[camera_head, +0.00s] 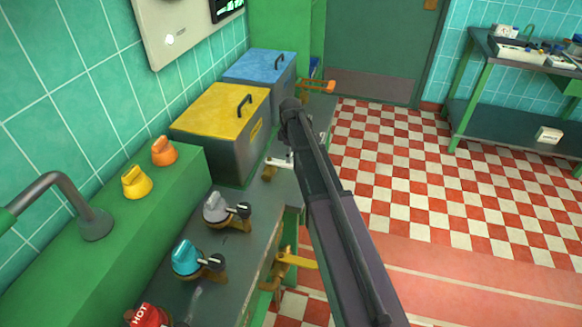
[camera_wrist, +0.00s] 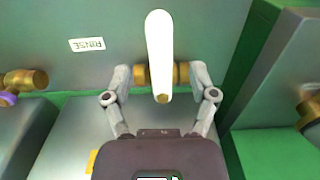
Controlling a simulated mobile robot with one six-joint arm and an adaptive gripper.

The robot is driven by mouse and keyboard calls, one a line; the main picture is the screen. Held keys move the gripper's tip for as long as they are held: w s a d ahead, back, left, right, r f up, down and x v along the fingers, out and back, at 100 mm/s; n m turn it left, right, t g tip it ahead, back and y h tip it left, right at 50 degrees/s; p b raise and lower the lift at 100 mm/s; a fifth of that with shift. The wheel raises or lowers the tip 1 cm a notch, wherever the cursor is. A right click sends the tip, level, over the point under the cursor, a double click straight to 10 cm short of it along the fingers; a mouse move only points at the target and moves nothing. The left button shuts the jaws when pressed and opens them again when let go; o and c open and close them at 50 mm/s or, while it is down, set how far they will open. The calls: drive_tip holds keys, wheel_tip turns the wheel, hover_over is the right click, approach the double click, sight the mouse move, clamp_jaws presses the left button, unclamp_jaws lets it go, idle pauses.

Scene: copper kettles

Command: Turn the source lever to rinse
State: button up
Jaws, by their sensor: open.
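The white source lever (camera_wrist: 159,45) sits on a brass valve (camera_wrist: 183,73) in the wrist view, its long handle pointing up in the picture. A white label reading RINSE (camera_wrist: 87,44) appears upside down to the left of it. My gripper (camera_wrist: 161,72) is open, with one finger on each side of the lever and valve. I cannot tell whether the fingers touch the brass. In the head view the white lever (camera_head: 279,162) shows at the front edge of the counter, left of my arm. My gripper is not clearly visible there.
A yellow-lidded box (camera_head: 222,112) and a blue-lidded box (camera_head: 262,67) stand on the counter. A yellow lever (camera_head: 298,260) and an orange lever (camera_head: 316,87) stick out from the front. Several coloured knobs line the left. The checkered floor (camera_head: 430,180) is clear.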

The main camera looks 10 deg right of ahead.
sight(283, 164)
drive_tip(key=shift+f+b, duration=1.7)
drive_tip(key=shift+f, duration=0.3)
clamp_jaws()
